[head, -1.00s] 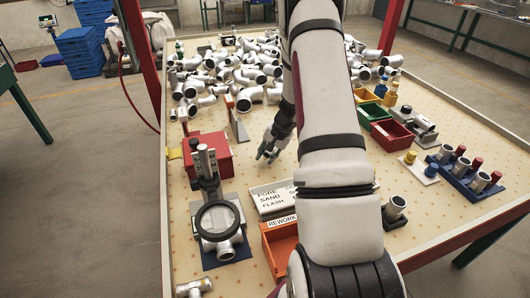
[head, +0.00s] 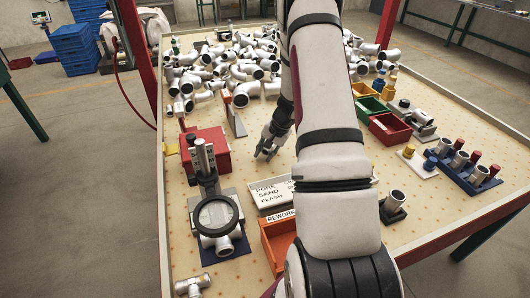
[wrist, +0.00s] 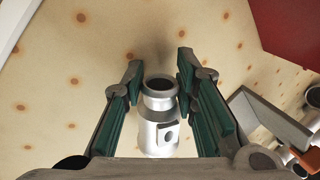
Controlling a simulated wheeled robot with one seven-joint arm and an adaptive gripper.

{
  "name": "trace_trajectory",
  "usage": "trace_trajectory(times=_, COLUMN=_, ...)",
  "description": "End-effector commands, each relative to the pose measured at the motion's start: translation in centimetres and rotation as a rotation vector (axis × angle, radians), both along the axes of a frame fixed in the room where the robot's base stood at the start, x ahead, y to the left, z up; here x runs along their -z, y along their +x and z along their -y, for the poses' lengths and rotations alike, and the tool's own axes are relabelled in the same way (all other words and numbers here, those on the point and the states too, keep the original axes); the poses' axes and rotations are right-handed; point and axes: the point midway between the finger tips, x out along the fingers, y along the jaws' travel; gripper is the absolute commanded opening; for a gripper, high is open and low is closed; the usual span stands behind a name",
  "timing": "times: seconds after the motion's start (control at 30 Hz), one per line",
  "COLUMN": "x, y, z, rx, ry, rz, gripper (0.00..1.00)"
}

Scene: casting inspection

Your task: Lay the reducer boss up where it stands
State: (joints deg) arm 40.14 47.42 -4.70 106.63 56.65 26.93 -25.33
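The reducer boss (wrist: 160,120) is a silvery-white casting with a dark round mouth, a narrow neck and a wider body. A flat boss with a hole shows on its side. In the wrist view it lies between the lines of my fingers, mouth toward the fingertips. My gripper (wrist: 160,72) is open, a finger on either side of the mouth, with narrow gaps; I cannot tell how far above the part it is. In the head view my gripper (head: 265,153) is low over the table, left of my forearm. I cannot make out the reducer boss there.
A red box (head: 206,150) and a magnifier stand (head: 216,213) are to the left. An upright divider (head: 236,121) stands behind my gripper, before heaped castings (head: 235,65). A labelled white board (head: 270,191) and an orange rework bin (head: 275,245) are in front.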

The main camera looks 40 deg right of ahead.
Motion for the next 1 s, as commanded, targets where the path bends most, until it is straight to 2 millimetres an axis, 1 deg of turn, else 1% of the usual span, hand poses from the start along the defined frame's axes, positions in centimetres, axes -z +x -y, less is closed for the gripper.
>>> trace_trajectory(times=0.03, x=0.0, y=0.0, z=0.0, rx=0.0, ry=-0.001, rz=0.001, gripper=0.36)
trace_trajectory(times=0.1, x=0.0, y=0.0, z=0.0, rx=0.0, ry=-0.001, rz=0.0, gripper=0.5)
trace_trajectory(times=0.43, x=0.0, y=-0.1, z=0.0, rx=0.001, ry=0.001, rz=-0.001, gripper=0.5)
trace_trajectory(times=0.57, x=-0.7, y=-0.3, z=0.1, rx=0.0, ry=0.0, rz=0.0, gripper=0.5)
trace_trajectory(times=0.67, x=-2.1, y=-0.7, z=0.3, rx=0.0, ry=-0.002, rz=0.002, gripper=0.5)
trace_trajectory(times=1.0, x=-8.5, y=-3.0, z=1.1, rx=0.0, ry=-0.004, rz=0.003, gripper=0.5)
